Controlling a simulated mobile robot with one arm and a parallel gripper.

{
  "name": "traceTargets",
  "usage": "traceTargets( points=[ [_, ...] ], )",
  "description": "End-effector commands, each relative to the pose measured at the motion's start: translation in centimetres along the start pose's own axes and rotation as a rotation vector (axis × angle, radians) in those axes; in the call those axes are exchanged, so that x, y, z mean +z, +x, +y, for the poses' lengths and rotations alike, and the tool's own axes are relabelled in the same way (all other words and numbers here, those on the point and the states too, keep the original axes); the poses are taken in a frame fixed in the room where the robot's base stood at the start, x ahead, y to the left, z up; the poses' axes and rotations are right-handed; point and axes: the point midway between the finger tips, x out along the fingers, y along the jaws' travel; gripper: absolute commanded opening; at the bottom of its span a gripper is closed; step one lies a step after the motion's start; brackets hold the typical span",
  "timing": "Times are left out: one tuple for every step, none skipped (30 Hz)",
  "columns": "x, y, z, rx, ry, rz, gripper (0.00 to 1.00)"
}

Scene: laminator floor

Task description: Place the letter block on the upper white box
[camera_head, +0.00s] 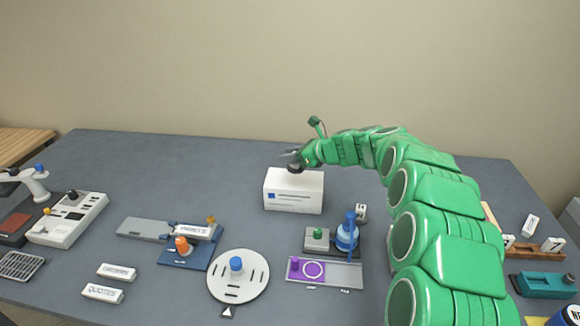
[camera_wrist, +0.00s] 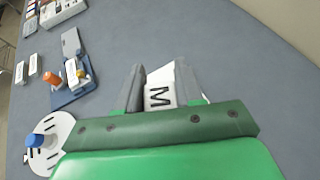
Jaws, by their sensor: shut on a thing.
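My gripper (camera_head: 292,159) is above the white box (camera_head: 293,191), near its top face; I cannot tell whether anything touches it. In the wrist view, my gripper's grey fingers (camera_wrist: 160,75) are shut on a white letter block (camera_wrist: 159,97) marked with a black M. The fingers hide the block's sides. In the head view the held block is too small and dark to make out. The white box has a blue mark and printed lines on its front and stands on the grey table behind the other items.
A round white disc (camera_head: 238,276) is front left. Other letter blocks (camera_head: 530,225) lie at the right, by a wooden rack. The table's back left is clear.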

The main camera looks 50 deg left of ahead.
Motion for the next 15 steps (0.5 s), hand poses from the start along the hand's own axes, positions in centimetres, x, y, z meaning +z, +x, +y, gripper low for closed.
traceTargets(
  points=[
    [-0.3, 0.5, -0.3, 0.000, 0.000, 0.001, 0.00],
    [-0.5, 0.7, -0.4, 0.000, 0.000, 0.001, 0.00],
    [-0.8, 0.9, -0.5, 0.001, 0.001, 0.001, 0.00],
    [-0.9, 1.1, -0.7, 0.001, 0.002, 0.001, 0.00],
    [-1.0, 1.2, -0.7, 0.002, 0.002, 0.001, 0.00],
    [-1.1, 1.3, -0.8, 0.002, 0.003, 0.001, 0.00],
    [-1.1, 1.4, -0.9, 0.002, 0.003, 0.001, 0.00],
    [-1.1, 1.4, -0.9, 0.002, 0.003, 0.000, 0.00],
    [-1.2, 1.5, -1.0, 0.002, 0.003, 0.000, 0.00],
    [-1.2, 1.5, -1.0, 0.001, 0.003, 0.000, 0.00],
    [-1.2, 1.5, -1.1, 0.001, 0.003, -0.001, 0.00],
    [-1.2, 1.6, -1.1, 0.001, 0.002, -0.001, 0.00],
    [-1.2, 1.6, -1.1, 0.001, 0.002, -0.001, 0.00],
    [-1.3, 1.7, -1.2, 0.001, 0.002, -0.001, 0.00],
    [-1.4, 1.8, -1.3, 0.001, 0.002, -0.001, 0.00]
  ],
)
